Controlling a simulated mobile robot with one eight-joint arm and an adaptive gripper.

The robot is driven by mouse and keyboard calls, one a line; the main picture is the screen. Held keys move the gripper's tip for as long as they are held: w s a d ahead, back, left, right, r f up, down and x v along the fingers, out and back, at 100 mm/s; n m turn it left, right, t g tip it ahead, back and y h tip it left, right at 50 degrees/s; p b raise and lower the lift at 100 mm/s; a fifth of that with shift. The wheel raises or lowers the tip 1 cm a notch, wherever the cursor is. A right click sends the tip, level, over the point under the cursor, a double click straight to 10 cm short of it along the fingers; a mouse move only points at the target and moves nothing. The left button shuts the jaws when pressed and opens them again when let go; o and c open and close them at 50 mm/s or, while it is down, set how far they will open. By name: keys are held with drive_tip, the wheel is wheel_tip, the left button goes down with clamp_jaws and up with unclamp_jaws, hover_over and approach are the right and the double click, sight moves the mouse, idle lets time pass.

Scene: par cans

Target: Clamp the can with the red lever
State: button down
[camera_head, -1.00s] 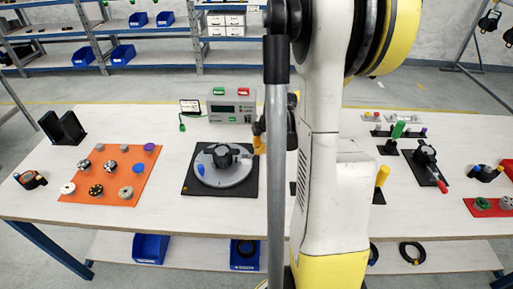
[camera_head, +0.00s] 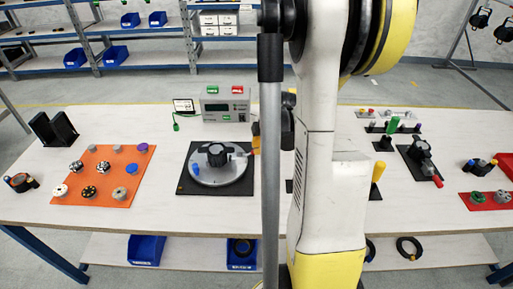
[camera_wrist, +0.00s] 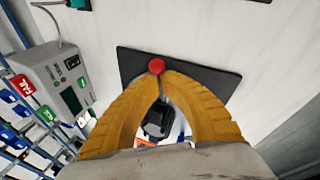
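The can fixture, a grey disc (camera_head: 222,172) on a black plate (camera_head: 187,185), sits mid-table in the head view. The black can (camera_head: 217,154) is on the disc. In the wrist view the lever's red ball (camera_wrist: 156,66) is right at the fingertips of my gripper (camera_wrist: 161,80). The orange fingers meet or nearly meet there; whether they grip the lever or only touch it is unclear. Part of the can (camera_wrist: 158,118) shows between the fingers. In the head view my arm hides most of the gripper and the ball.
A tester box (camera_head: 225,104) with green and red labels stands behind the fixture. An orange mat (camera_head: 138,187) with several small parts lies left, near black bookend-like holders (camera_head: 54,129). Another black fixture with a red-tipped handle (camera_head: 437,181) and a red mat (camera_head: 486,204) lie right.

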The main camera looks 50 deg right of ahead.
drive_tip(key=shift+s+d+f+b, duration=0.3)
drive_tip(key=shift+f+b, duration=0.15)
drive_tip(key=shift+f, duration=0.1)
drive_tip(key=shift+s+d+f+b, duration=0.3)
drive_tip(key=shift+f+b, duration=0.1)
drive_tip(key=shift+f, duration=0.1)
idle(3.5)
drive_tip(key=shift+a, duration=0.1)
